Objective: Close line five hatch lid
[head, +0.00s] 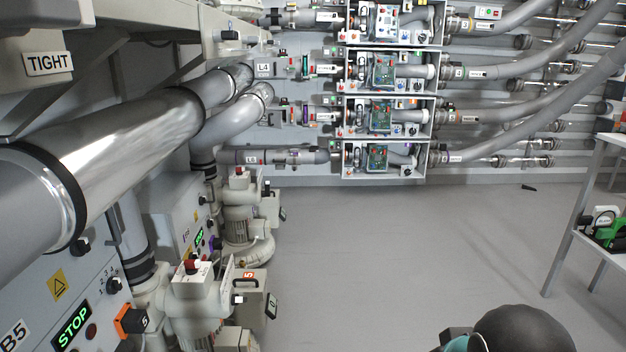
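No lid is clearly marked as the line five hatch lid, and I cannot tell whether one stands open. The panel marked B5 (15,335) stands at the left edge, with a green STOP display (72,325) and an orange-framed black part marked 5 (132,320). A thick shiny pipe (130,135) runs above it.
White open-front boxes (388,88) with circuit boards are stacked on the back wall, joined to grey hoses (540,100) on the right. A second blower (240,215) stands farther back. A table (603,140) is at the right. The grey floor (400,250) between is clear, except a small dark object (528,187).

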